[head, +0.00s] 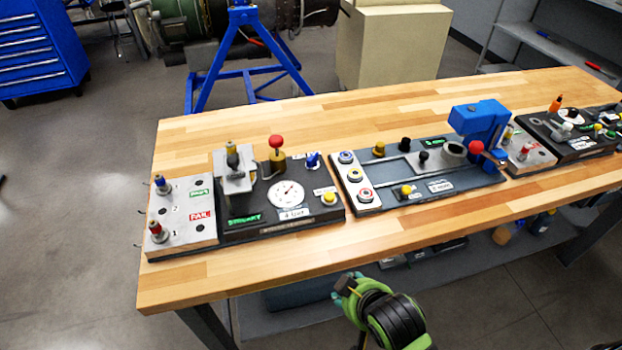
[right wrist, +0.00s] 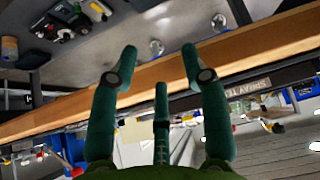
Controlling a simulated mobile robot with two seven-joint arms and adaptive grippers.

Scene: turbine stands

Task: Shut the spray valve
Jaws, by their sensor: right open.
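A dark test panel (head: 258,208) with a round white gauge (head: 286,193) sits on the left part of the bench. It carries a red-topped fitting (head: 276,142), a small blue fitting (head: 313,160) and a yellow knob (head: 330,198). I cannot tell which is the spray valve or how it is set. A label beginning "SPRAY TE" (right wrist: 248,88) shows in the right wrist view. My right gripper (head: 345,284) is in front of the bench edge, apart from the panels. Its teal fingers (right wrist: 158,62) are spread and empty. My left gripper is out of view.
The wooden bench (head: 240,275) has a clear front strip. A grey plate (head: 182,235) with two fittings adjoins the panel's left. A second panel (head: 480,182) with a blue block (head: 480,120) stands right of it. A lower shelf (head: 490,265) holds loose items.

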